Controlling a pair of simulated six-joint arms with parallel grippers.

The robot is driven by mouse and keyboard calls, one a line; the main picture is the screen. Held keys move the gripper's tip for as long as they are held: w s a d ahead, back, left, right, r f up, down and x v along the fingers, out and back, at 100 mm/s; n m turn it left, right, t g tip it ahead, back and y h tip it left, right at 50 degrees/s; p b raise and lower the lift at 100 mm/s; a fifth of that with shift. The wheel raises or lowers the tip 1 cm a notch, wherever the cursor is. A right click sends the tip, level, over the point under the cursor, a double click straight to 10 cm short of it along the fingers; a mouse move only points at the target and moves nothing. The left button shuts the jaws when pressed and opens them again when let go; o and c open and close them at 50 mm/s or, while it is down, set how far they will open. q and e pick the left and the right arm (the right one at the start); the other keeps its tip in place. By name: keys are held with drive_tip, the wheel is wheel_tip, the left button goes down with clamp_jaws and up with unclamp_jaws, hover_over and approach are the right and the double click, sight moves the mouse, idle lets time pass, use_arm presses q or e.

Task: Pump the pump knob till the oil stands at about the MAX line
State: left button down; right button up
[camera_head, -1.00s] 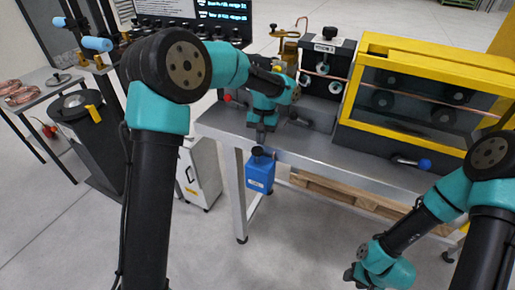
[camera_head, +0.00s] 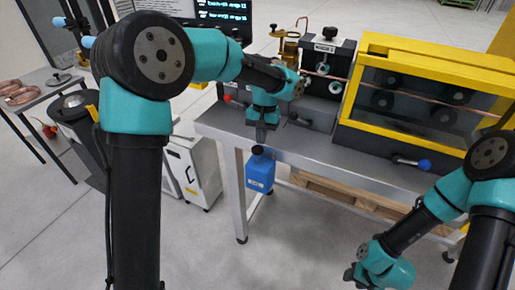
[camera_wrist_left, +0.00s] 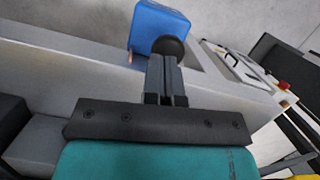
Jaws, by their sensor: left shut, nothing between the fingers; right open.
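The pump knob (camera_head: 257,150) is a black ball on top of the blue oil container (camera_head: 260,176), which hangs at the front edge of the bench. My left gripper (camera_head: 261,137) is shut and empty, just above the knob. In the left wrist view, the knob (camera_wrist_left: 169,47) shows just beyond the closed fingertips (camera_wrist_left: 166,62); I cannot tell whether they touch it. The blue container (camera_wrist_left: 158,23) is behind it. I cannot make out the oil level or the MAX line. My right gripper (camera_head: 355,276) is open, low at the bottom right, far from the knob.
The grey bench (camera_head: 330,165) carries a roller unit (camera_head: 325,85) and a yellow-framed machine (camera_head: 420,100). A blue-ended lever (camera_head: 424,165) sticks out at its front. A white cabinet (camera_head: 195,170) stands left of the bench leg. The floor in front is clear.

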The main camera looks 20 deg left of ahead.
use_arm(q)
drive_tip(key=s+d+r, duration=0.1)
drive_tip(key=s+d, duration=0.2)
drive_tip(key=s, duration=0.8)
drive_tip(key=shift+s+d, duration=0.15)
drive_tip(key=shift+s, duration=0.15)
idle(0.9)
drive_tip(key=w+a+r, duration=0.1)
drive_tip(key=w+a, duration=0.1)
drive_tip(key=w, duration=0.5)
drive_tip(key=w+a+r, duration=0.2)
drive_tip(key=w, duration=0.5)
drive_tip(key=shift+a+r, duration=0.2)
drive_tip(key=shift+r, duration=0.05)
drive_tip(key=shift+f, duration=0.15)
drive_tip(key=shift+x, duration=3.4)
